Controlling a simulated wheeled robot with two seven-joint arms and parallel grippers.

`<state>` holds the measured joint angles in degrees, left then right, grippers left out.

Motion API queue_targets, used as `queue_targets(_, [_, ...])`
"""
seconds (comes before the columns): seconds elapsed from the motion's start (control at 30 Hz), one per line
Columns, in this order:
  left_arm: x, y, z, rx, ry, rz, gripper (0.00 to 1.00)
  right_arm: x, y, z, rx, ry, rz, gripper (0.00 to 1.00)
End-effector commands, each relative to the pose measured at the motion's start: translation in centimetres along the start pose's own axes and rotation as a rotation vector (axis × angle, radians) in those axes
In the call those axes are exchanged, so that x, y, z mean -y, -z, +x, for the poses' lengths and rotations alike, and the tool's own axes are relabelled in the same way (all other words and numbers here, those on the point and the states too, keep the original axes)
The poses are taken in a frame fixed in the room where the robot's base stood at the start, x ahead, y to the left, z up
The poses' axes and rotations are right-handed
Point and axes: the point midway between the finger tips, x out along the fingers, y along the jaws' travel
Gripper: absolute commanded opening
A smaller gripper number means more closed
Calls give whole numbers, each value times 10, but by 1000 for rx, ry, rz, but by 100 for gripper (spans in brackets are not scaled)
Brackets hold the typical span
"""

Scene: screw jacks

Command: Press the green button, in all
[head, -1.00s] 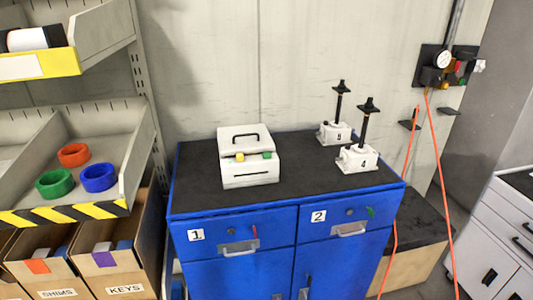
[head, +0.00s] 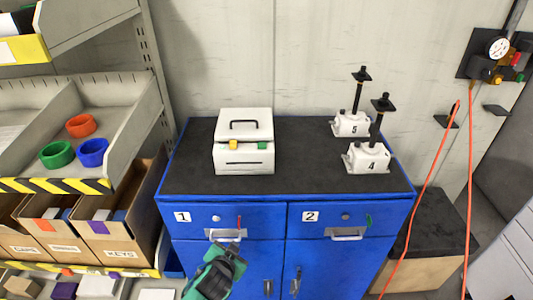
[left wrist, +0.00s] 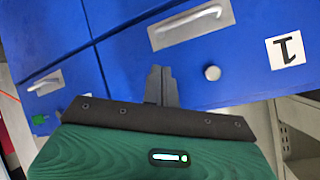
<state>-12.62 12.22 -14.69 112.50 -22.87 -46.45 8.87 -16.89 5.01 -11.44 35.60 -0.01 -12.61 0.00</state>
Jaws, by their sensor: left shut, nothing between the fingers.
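The green button (head: 262,145) is on the front of a white box (head: 244,165) with a black handle on its lid. A yellow button (head: 233,145) is to its left on the same box. The box stands on the black top of the blue cabinet. My left gripper (head: 236,246) is shut and empty, in front of drawer 1, lower than the box and apart from it. In the left wrist view its closed fingers (left wrist: 160,85) point at the blue drawer fronts; the buttons are out of that view. My right gripper is not in view.
Two screw jacks, 5 (head: 351,124) and 4 (head: 367,159), stand at the cabinet top's right. The black cabinet top (head: 305,160) is clear between box and jacks. A shelf (head: 120,125) with coloured rings is left. Orange hoses (head: 470,190) hang right.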

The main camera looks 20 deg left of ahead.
Motion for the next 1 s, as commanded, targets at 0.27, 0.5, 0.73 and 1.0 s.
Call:
queue_targets(0.27, [34,123,9,-371,116,147,0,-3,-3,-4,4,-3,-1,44])
queue_targets(0.5, [42,241,-2,-762,170,383,0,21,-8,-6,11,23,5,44])
queue_targets(0.73, [28,327,-25,-1090,152,704,0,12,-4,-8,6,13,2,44])
queue_targets(1.0, [8,377,-34,-1301,49,1175,0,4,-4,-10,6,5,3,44])
